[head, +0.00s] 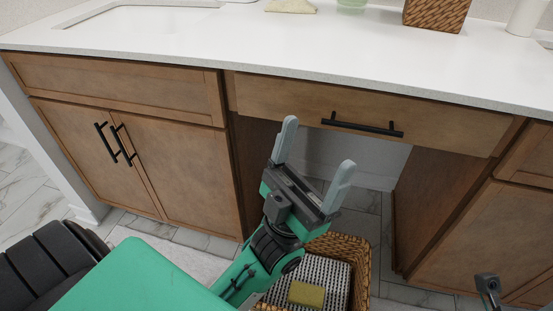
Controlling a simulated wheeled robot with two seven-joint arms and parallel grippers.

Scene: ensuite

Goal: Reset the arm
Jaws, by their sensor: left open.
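My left gripper (318,146) is in the middle of the view, in front of the open knee space under the counter. Its two grey fingers are spread wide apart with nothing between them. The green and black arm behind it comes up from the bottom. The fingers point up and away, just below the drawer. A small grey and dark piece at the bottom right looks like the tip of my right gripper (488,285). Most of it is out of view, so its jaws cannot be judged.
A wicker basket (362,272) with a yellow sponge-like item (307,294) stands on the floor beneath the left gripper. A shut drawer (440,125) with a black handle is just beyond it. Wooden cabinets (190,185) flank the knee space. A white countertop (230,50) runs above.

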